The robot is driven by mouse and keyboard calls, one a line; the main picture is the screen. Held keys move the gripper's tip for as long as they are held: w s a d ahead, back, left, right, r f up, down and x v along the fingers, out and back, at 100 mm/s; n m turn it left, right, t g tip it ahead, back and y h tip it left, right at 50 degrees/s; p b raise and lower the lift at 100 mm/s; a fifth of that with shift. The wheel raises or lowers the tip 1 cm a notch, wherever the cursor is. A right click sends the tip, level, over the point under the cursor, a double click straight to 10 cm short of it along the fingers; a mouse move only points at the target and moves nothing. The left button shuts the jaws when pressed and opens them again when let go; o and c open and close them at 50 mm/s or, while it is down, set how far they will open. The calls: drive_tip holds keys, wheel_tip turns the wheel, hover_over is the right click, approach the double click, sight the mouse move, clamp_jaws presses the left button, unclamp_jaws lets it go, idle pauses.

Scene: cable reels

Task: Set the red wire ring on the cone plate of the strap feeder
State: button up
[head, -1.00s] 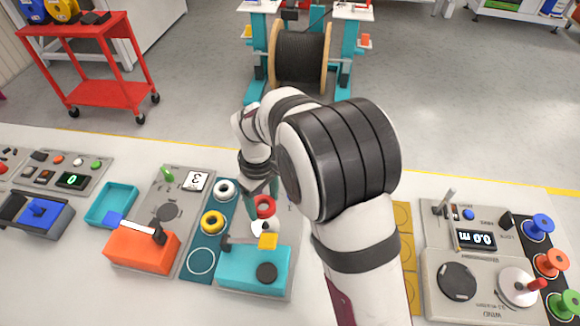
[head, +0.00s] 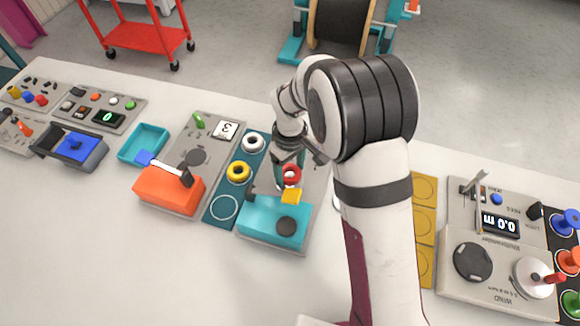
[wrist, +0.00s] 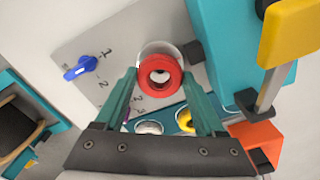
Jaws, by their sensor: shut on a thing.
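The red wire ring (wrist: 160,61) is held between the fingertips of my gripper (wrist: 160,75) in the wrist view, its hole facing the camera. The strap feeder (head: 273,222) is the teal unit with a yellow-tipped lever (head: 291,196) in the head view. Its pale round cone plate (wrist: 158,47) shows partly behind the ring in the wrist view. The ring (head: 291,169) is over that plate in the head view, just behind the lever. Whether the ring touches the plate cannot be told. The ring and fingers hide most of the plate.
A white ring (head: 253,141) and a yellow ring (head: 238,171) lie on the dark teal strip left of the feeder. An orange unit (head: 169,192) stands further left. The lever and feeder body are close to my gripper. A winding unit (head: 475,262) stands at the right.

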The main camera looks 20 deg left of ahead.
drive_tip(key=shift+f, duration=1.1)
drive_tip(key=o, duration=1.3)
drive_tip(key=shift+o, duration=0.2)
wheel_tip(320, 180, up, 8)
